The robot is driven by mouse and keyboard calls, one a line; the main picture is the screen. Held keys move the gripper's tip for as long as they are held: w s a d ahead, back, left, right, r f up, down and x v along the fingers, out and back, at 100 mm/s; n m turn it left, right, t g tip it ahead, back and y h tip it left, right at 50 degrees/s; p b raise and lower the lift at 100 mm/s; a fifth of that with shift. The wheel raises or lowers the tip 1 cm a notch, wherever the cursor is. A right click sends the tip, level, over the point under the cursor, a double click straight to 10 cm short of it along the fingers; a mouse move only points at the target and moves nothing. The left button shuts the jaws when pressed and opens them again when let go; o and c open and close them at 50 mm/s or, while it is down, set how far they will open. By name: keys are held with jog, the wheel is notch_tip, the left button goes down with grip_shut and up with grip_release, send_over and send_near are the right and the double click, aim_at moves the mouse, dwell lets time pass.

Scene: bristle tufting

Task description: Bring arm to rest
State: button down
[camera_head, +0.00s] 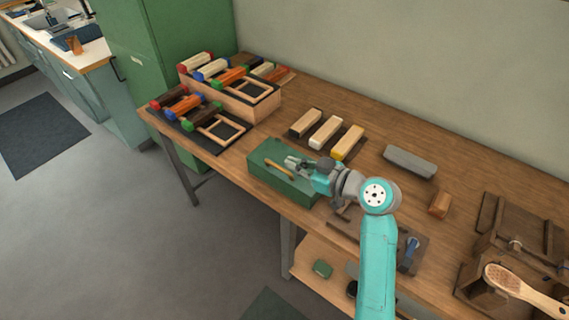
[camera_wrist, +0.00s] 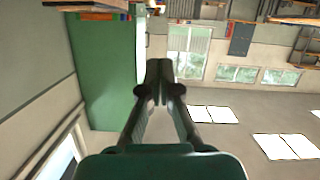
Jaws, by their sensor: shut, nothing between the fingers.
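My teal arm reaches over the front of the wooden workbench (camera_head: 375,115) in the head view. My gripper (camera_head: 290,163) is by the green box (camera_head: 260,160) and appears above its top, with a small wooden stick (camera_head: 279,170) beside it. In the wrist view my gripper (camera_wrist: 158,70) shows its fingers together, with nothing between them. That view looks across the room, with a green cabinet (camera_wrist: 100,70) to the left and a pale floor (camera_wrist: 225,145).
Racks of coloured blocks (camera_head: 215,92) stand at the bench's back left. Three pale blocks (camera_head: 326,131) lie behind the gripper. A grey block (camera_head: 410,162), a small wood block (camera_head: 439,204), and a wooden fixture with a brush (camera_head: 515,280) are to the right.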

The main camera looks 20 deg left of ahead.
jog(key=v, duration=0.5)
jog(key=s+d+f+m+t+h, duration=0.6)
jog(key=s+d+f+m+h, duration=0.4)
jog(key=s+d+f, duration=0.85)
jog(key=s+d+m+t+h, duration=0.1)
jog(key=s+d+m, duration=0.15)
jog(key=s, duration=0.45)
jog(key=s+d+m+t+h, duration=0.1)
jog(key=s+d+m+h, duration=0.15)
jog(key=s, duration=0.45)
jog(key=s+d+r+t, duration=0.1)
jog(key=s+d+r, duration=0.1)
jog(key=s+r, duration=0.7)
jog(key=shift+s+d, duration=0.4)
jog(key=shift+s, duration=0.7)
